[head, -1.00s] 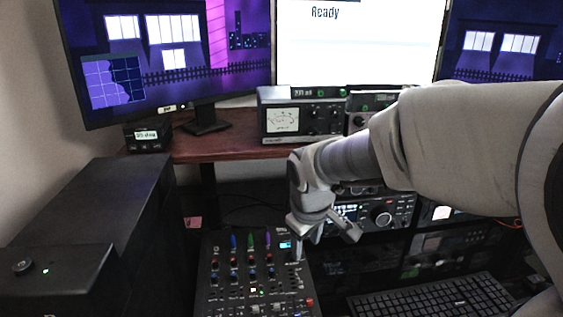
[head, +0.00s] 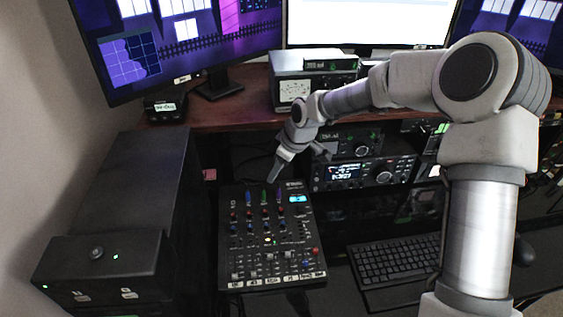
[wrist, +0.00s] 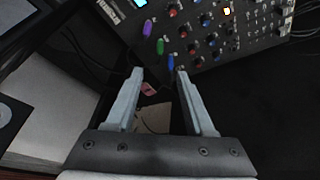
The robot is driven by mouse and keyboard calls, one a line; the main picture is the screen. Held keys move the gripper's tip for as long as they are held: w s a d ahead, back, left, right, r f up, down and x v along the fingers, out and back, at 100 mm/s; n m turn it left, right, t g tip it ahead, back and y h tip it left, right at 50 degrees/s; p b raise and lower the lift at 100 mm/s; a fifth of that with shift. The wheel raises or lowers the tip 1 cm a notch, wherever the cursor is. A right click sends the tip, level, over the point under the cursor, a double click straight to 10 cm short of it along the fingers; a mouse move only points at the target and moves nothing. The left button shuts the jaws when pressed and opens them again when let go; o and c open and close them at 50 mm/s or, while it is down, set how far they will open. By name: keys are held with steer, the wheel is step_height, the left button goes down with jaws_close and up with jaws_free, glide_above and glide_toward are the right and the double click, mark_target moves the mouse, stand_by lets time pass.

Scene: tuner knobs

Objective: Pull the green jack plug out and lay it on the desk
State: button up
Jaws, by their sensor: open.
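The green jack plug (head: 264,196) stands upright in the top edge of the black mixer (head: 240,262), between a blue plug (head: 248,198) and a purple plug (head: 281,194). In the wrist view the green plug (wrist: 160,46) lies just beyond my fingertips, with the purple plug (wrist: 148,28) above it and the blue plug (wrist: 171,62) below. My gripper (head: 277,174) is open and empty, behind and above the plug row in the head view. Its two fingers (wrist: 160,75) show apart in the wrist view, with nothing between them. The dark desk (head: 338,292) carries the mixer.
A black keyboard (head: 398,261) lies right of the mixer. A radio (head: 362,174) stands behind it. A large black box (head: 128,215) stands at the left. A brown shelf (head: 235,112) with monitors spans the back. A dark strip between mixer and keyboard looks clear.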

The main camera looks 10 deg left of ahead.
mark_target(264, 200)
steer(key=x, duration=1.5)
steer(key=shift+a+f+b, duration=0.1)
steer(key=shift+b, duration=0.3)
jaws_close()
